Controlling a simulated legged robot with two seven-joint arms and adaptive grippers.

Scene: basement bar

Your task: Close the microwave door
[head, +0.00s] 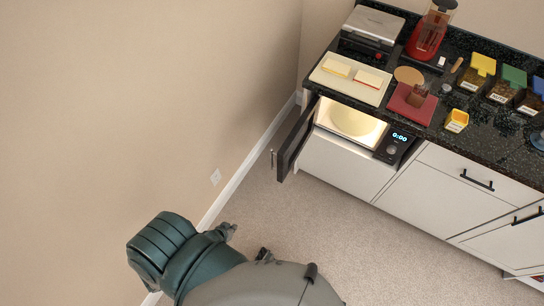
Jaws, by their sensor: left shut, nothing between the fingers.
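The microwave (393,148) is built in below the counter top, with a lit interior and a display reading 0:00. Its dark door (294,143) stands wide open, swung out to the left, with a handle at its outer edge. My left gripper (229,230) is shut and empty. It is low in the view, in front of the door and apart from it. It is small and partly hidden by my own arm. My right gripper does not show.
The dark counter (455,125) holds cutting boards (352,78), a red appliance (428,38), a silver appliance (374,25) and several jars. White cabinets (425,195) stand below. A plain wall (130,100) is at left. The carpet (300,220) before the microwave is clear.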

